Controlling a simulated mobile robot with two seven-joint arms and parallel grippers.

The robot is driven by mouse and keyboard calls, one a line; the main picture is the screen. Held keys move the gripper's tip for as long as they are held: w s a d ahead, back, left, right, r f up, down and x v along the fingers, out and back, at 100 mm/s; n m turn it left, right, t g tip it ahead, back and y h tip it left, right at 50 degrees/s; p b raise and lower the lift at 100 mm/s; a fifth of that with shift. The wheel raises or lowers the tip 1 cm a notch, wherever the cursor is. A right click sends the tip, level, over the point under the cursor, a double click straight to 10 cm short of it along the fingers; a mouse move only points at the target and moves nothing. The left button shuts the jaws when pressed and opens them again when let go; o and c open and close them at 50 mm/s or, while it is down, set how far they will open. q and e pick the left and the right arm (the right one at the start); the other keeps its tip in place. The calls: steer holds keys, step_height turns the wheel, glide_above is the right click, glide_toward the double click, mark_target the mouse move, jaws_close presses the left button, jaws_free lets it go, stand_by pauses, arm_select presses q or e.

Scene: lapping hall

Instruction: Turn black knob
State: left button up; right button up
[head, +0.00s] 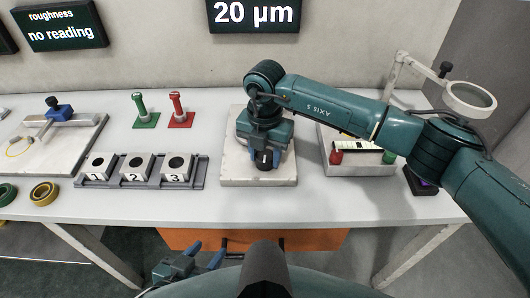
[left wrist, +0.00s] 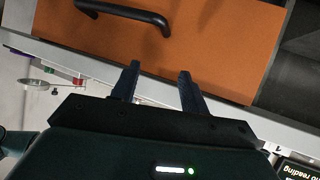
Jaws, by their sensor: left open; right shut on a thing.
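My right gripper (head: 266,160) reaches in from the right and is shut over the pale stone plate (head: 258,178) at the middle of the table. A dark, round-ended piece that looks like the black knob shows between its fingers; the wrist hides most of it and the device around it. My left gripper (head: 207,255) is low in front of the table, open and empty. In the left wrist view its two fingers (left wrist: 158,88) stand apart before an orange drawer front (left wrist: 215,40) with a black handle. A dark display (head: 253,14) on the wall reads 20 µm.
Numbered blocks in a grey rack (head: 198,184) stand left of the plate. Green (head: 145,112) and red (head: 180,112) stands are behind them. A tray (head: 360,168) and magnifier (head: 472,97) are at right. Rings (head: 44,192) lie at left. The front middle tabletop is clear.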

mark_target(265, 155)
steer(key=shift+m, duration=0.3)
steer(key=o, duration=1)
steer(key=shift+c, duration=0.2)
step_height(265, 155, up, 13)
steer(key=shift+b, duration=0.4)
steer(key=shift+r, duration=0.1)
